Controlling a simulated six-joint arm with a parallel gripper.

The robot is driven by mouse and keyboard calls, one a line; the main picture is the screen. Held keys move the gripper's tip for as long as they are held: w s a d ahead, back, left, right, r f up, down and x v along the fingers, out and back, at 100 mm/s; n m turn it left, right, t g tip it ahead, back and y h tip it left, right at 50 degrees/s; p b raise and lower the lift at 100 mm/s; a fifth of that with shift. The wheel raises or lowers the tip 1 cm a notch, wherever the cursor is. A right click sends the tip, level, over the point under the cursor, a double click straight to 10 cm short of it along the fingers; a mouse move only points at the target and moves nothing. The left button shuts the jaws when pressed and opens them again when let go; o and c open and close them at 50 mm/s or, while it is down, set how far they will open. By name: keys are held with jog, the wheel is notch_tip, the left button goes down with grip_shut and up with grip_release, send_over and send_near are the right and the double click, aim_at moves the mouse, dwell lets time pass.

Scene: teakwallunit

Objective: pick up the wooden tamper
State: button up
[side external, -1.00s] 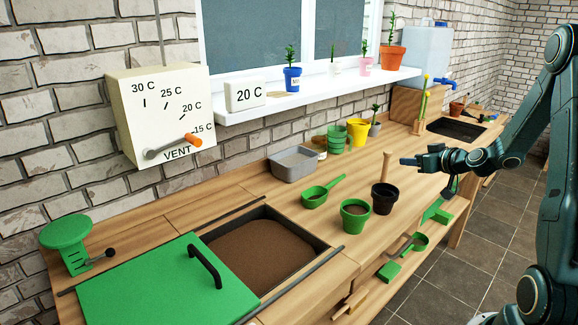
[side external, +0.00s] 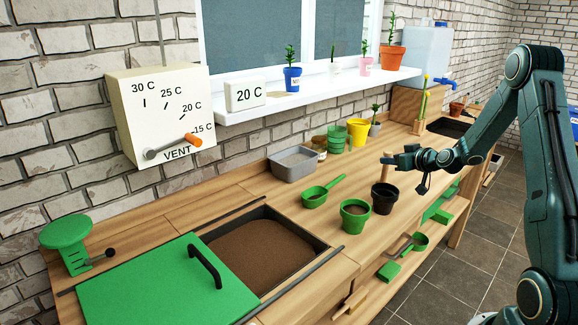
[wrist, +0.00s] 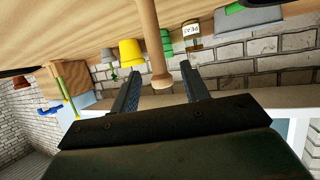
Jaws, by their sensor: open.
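The wooden tamper (wrist: 147,33) is a pale, slim stick with a wider rounded end. In the side view its upper part (side external: 385,173) rises upright at the black pot (side external: 384,198); I cannot tell whether it stands in the pot or behind it. My gripper (side external: 384,157) is level with the tamper's top, which it partly hides. In the wrist view my gripper (wrist: 159,66) is open, with one finger on each side of the tamper's rounded end. Gaps show on both sides, so it is not gripped.
A green pot (side external: 354,216) and a green scoop (side external: 317,197) stand left of the black pot. A yellow pot (side external: 357,131) and stacked green pots (side external: 336,138) are behind, near the wall. An open soil bin (side external: 262,251) lies at the front left.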

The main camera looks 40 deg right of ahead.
aim_at(385, 170)
jog(key=shift+w+f, duration=0.1)
jog(key=shift+w, duration=0.05)
jog(key=shift+x, duration=2.5)
jog(key=shift+d, duration=0.1)
jog(key=c, duration=1)
